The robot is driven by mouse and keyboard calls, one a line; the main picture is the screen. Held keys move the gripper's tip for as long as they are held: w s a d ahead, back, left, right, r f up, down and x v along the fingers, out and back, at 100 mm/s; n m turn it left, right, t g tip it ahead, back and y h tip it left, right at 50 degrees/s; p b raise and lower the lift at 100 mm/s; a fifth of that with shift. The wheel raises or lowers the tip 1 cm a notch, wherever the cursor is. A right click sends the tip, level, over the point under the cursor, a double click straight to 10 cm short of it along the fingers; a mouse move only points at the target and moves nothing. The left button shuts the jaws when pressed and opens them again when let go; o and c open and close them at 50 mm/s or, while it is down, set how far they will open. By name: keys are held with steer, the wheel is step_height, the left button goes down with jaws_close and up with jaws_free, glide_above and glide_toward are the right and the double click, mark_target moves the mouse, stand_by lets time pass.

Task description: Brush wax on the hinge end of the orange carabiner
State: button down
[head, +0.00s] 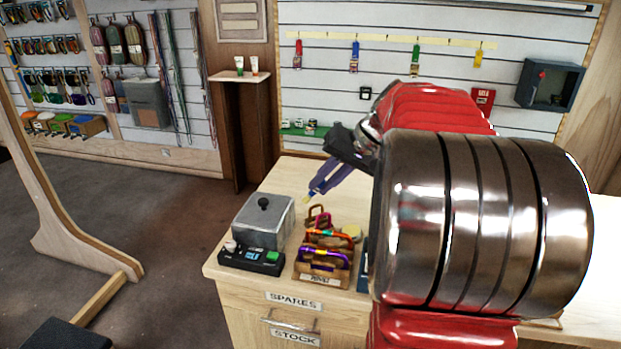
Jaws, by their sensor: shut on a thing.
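My gripper (320,187) is above the back of the workbench, its purple fingers pointing down and left. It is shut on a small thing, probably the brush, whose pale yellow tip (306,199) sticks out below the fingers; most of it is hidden. The orange carabiner (325,234) lies in the middle of a wooden rack, with coloured parts along it. The tip is apart from it, above and to the left. Which end has the hinge is too small to tell. A grey lidded pot (262,221) stands left of the rack; I cannot tell whether it holds wax.
A black device (251,260) with a green button stands before the pot. My arm hides the bench's right side. The bench behind the pot is clear.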

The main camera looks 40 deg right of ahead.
steer(key=shift+w+a+f, duration=0.1)
steer(key=shift+w+a, duration=0.05)
steer(key=shift+a, duration=0.05)
